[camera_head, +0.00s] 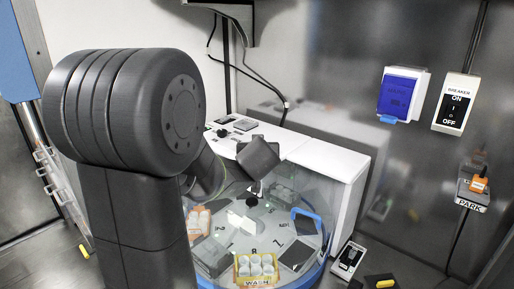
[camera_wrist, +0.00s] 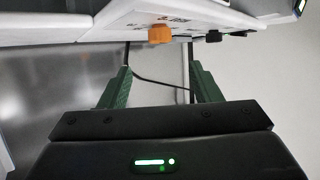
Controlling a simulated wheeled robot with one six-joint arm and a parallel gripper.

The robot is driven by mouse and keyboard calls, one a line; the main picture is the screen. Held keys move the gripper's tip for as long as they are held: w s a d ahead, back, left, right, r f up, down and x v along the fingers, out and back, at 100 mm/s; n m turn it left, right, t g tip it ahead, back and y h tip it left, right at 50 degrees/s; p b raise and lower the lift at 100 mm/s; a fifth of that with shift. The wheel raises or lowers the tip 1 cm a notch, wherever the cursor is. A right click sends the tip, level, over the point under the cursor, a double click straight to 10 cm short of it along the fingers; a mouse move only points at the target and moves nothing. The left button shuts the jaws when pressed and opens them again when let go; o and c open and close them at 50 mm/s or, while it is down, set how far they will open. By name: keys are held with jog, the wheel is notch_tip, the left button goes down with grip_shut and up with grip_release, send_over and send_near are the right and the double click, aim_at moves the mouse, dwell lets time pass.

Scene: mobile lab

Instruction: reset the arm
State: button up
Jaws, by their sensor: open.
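My arm stands large at the left of the head view, its thick grey joint bent over and its wrist part reaching over the round station. My gripper shows in the wrist view (camera_wrist: 163,82), with two green fingers spread apart and nothing between them. In the head view the fingers are hard to make out behind the dark wrist part. A white surface with an orange knob (camera_wrist: 160,34) lies beyond the fingertips in the wrist view. A thin dark cable runs behind the fingers.
The round station has a blue rim (camera_head: 316,262) and a yellow WASH rack (camera_head: 257,281) with white-capped items. A white bench (camera_head: 328,160) stands behind it. A blue-covered box (camera_head: 397,98), a breaker switch (camera_head: 455,103) and a PARK holder (camera_head: 474,193) are on the right wall.

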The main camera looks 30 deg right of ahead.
jog(key=shift+s+a+r, duration=0.1)
jog(key=shift+s, duration=0.05)
jog(key=x, duration=1.4)
jog(key=shift+a+r, duration=0.1)
dwell(0.4)
jog(key=shift+f+b, duration=0.35)
jog(key=shift+b, duration=0.45)
jog(key=shift+r+b, duration=0.1)
jog(key=shift+b, duration=0.8)
jog(key=shift+m+h+b, duration=0.3)
jog(key=shift+h+b, duration=0.1)
jog(key=shift+b, duration=0.4)
jog(key=m+g+h+b, duration=0.1)
jog(key=b, duration=0.7)
jog(key=shift+m+g, duration=0.3)
